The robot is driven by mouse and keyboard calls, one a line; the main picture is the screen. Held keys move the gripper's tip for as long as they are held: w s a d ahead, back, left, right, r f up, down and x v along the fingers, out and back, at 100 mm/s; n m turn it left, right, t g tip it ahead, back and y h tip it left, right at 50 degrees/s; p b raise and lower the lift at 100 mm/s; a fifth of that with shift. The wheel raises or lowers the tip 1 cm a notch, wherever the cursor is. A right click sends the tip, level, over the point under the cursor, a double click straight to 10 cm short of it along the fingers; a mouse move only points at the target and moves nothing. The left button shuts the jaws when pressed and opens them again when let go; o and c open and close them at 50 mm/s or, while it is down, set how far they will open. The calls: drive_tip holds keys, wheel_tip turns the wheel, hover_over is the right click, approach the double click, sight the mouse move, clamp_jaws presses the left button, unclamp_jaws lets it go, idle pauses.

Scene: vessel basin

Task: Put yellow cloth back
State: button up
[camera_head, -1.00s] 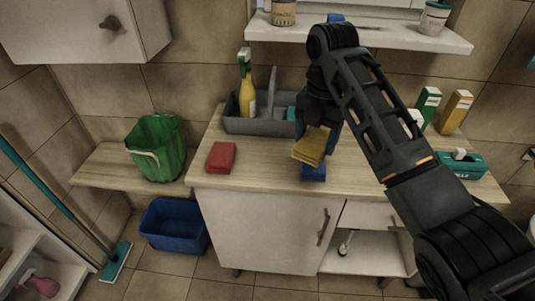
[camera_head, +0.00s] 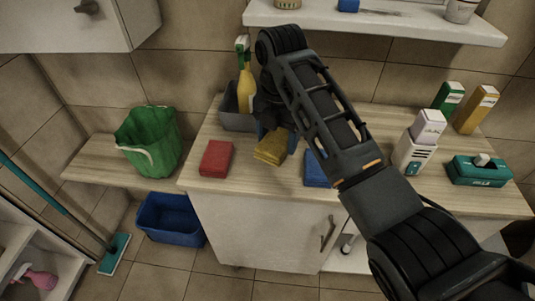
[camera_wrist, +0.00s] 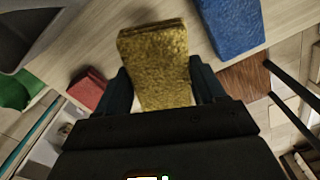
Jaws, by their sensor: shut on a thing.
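The yellow cloth (camera_head: 271,147) is a folded, textured block. My gripper (camera_head: 276,130) is shut on it, and it hangs between the two dark fingers in the wrist view (camera_wrist: 158,65). In the head view it appears over the counter (camera_head: 245,183), between the red cloth (camera_head: 216,158) and the blue cloth (camera_head: 316,168). Its exact height above the counter is hard to tell. In the wrist view, the blue cloth (camera_wrist: 232,25) lies to the right and the red cloth (camera_wrist: 88,90) to the left.
A grey caddy (camera_head: 233,112) with a yellow spray bottle (camera_head: 245,88) stands behind, partly hidden by my arm.

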sight(267, 166)
drive_tip(key=shift+s+a+f, duration=0.2)
drive_tip(key=shift+a+f, duration=0.2)
drive_tip(key=shift+a, duration=0.15)
drive_tip(key=shift+s+a+f, duration=0.2)
drive_tip(key=shift+a+f, duration=0.2)
drive_tip(key=shift+a, duration=0.15)
drive_tip(key=shift+f+p, duration=0.45)
drive_tip(key=shift+f, duration=1.55)
drive_tip(key=o, duration=0.9)
drive_tip(key=shift+f, duration=0.1)
drive_tip(key=shift+o, duration=0.2)
wheel_tip(267, 166, up, 11)
drive_tip(key=shift+r+p, duration=0.15)
drive_tip(key=shift+p, duration=0.15)
drive_tip(key=shift+r+p, duration=0.4)
drive_tip(key=shift+r, duration=0.1)
